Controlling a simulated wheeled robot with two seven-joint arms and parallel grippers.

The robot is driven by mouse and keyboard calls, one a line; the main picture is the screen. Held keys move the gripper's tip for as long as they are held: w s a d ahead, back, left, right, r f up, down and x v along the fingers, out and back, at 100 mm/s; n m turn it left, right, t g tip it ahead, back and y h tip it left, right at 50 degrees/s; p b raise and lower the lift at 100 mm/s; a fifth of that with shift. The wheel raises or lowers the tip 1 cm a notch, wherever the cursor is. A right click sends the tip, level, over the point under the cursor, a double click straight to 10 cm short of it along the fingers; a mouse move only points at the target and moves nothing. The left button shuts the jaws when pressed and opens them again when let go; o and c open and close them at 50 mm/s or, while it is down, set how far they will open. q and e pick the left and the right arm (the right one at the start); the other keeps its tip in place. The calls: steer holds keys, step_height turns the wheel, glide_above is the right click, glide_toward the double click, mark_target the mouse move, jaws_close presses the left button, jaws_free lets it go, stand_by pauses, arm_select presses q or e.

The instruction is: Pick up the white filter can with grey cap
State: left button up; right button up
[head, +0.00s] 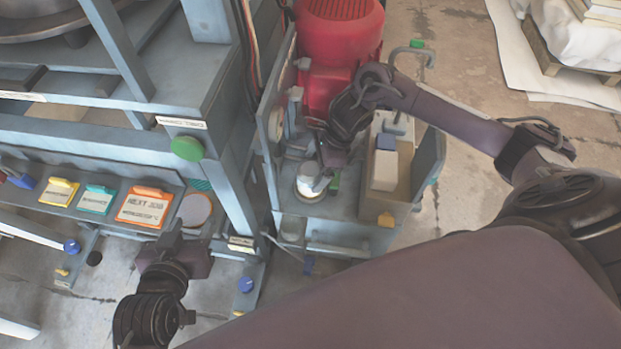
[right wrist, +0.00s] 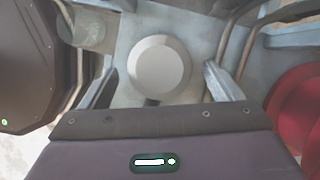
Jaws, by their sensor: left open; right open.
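The white filter can with grey cap (head: 311,181) stands upright on the blue-grey shelf below the red motor. In the right wrist view its round cap (right wrist: 159,66) is seen from above, between the fingers. My right gripper (head: 322,180) is open with its fingers around the can, one on each side. In the right wrist view the right gripper (right wrist: 160,85) shows a gap between each finger and the cap. My left gripper (head: 188,235) is open and empty, low in front of the orange sign.
A red motor (head: 335,50) stands behind the can. A beige box (head: 388,182) with a blue-grey block stands to its right. The press frame (head: 225,165) with a green knob (head: 187,148) rises to its left. Yellow, teal and orange cards (head: 146,206) lie on the left shelf.

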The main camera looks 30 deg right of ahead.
steer(key=c, duration=1.4)
steer(key=shift+c, duration=0.9)
steer(key=shift+r, duration=0.2)
